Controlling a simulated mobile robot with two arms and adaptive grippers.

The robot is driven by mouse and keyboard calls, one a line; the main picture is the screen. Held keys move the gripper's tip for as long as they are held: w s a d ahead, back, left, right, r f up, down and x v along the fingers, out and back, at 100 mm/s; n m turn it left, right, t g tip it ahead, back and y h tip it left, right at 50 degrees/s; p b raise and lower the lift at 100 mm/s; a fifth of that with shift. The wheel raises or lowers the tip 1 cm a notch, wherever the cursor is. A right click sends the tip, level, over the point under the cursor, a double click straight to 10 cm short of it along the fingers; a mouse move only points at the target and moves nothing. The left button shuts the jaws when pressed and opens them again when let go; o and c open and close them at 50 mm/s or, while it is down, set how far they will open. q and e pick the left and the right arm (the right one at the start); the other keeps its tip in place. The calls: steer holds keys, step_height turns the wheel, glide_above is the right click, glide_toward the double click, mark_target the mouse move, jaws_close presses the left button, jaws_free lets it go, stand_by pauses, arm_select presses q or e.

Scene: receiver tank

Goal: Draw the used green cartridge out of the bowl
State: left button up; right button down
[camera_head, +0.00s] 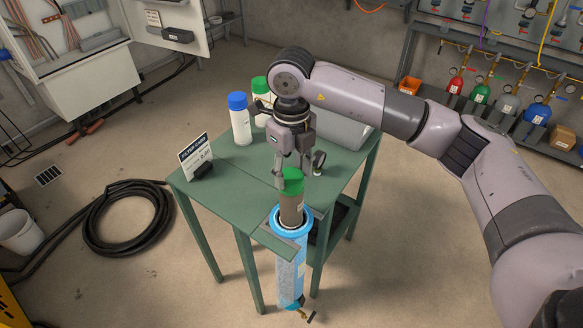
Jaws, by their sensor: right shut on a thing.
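The used green cartridge (291,206) has a green cap and a brown body. It stands upright, with its upper part above the blue rim of the bowl (290,262). The bowl is a clear bluish upright cylinder at the green table's front edge. The cartridge's lower end is hidden by the rim and bowl wall. My right gripper (291,180) points down and is shut on the cartridge at its green cap. My left gripper is not in view.
The green table (225,183) bears a filter card sign (196,156), a blue-capped white bottle (239,120) and a green-capped bottle (260,93) behind the gripper. A black hose coil (127,218) lies on the floor at left. The table's left part is mostly bare.

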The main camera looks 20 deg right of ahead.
mark_target(291, 176)
steer(key=shift+f+b, duration=1.15)
steer(key=shift+f, duration=0.5)
steer(key=shift+f+b, duration=0.7)
steer(key=shift+f, duration=0.5)
steer(key=shift+f+b, duration=1.7)
steer(key=shift+f, duration=0.15)
steer(key=shift+r+p, duration=1.75)
steer(key=shift+r, duration=1.45)
